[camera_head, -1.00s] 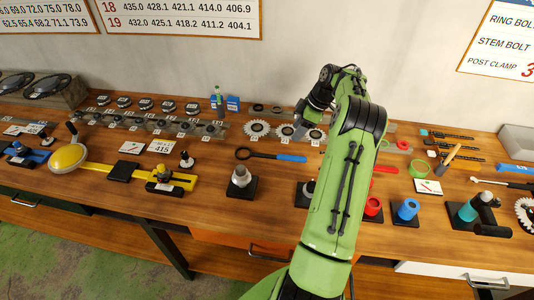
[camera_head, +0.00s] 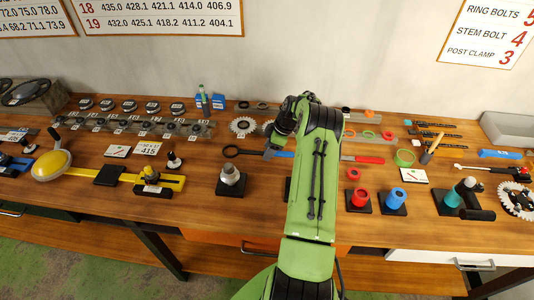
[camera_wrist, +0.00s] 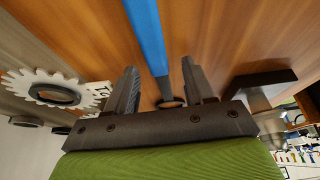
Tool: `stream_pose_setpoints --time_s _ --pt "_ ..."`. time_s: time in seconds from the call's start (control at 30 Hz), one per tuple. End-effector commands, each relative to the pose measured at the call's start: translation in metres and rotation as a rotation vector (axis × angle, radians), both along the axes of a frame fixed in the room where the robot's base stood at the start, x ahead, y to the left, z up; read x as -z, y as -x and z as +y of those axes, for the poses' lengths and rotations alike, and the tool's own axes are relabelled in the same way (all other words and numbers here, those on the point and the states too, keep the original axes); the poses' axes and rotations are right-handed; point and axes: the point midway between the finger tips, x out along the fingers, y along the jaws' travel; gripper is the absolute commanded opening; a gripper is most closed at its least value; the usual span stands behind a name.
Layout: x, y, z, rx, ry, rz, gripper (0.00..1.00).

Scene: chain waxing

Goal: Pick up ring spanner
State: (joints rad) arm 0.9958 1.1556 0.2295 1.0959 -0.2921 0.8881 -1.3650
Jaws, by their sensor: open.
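The ring spanner has a black ring end and a blue handle. In the head view its ring (camera_head: 231,152) lies on the bench at left and the blue handle (camera_head: 284,154) runs right, partly hidden behind my arm. My gripper (camera_head: 271,151) points down at the spanner's middle. In the wrist view the blue handle (camera_wrist: 148,30) enters from the top, and the dark shaft passes between the two spread fingers of my gripper (camera_wrist: 159,70). The fingers stand apart on either side of it, not visibly touching. Their height above the bench is unclear.
A white toothed gear (camera_head: 243,126) lies behind the spanner and also shows in the wrist view (camera_wrist: 45,92). A black stand with a grey cone (camera_head: 230,180) is in front.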

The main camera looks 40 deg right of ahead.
Motion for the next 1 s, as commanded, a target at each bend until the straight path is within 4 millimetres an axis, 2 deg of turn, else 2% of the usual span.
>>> stream_pose_setpoints --time_s 0.17,0.5,0.9,1.0 --pt "0.0009 0.0001 -0.0002 0.000 0.000 0.000 0.52" --pt "0.0004 0.0001 -0.0001 0.000 0.000 0.000 0.00" --pt "-0.0003 -0.0001 -0.0002 0.000 0.000 -0.001 0.00" --pt "-0.0087 -0.0007 -0.0010 0.000 0.003 -0.004 0.00"
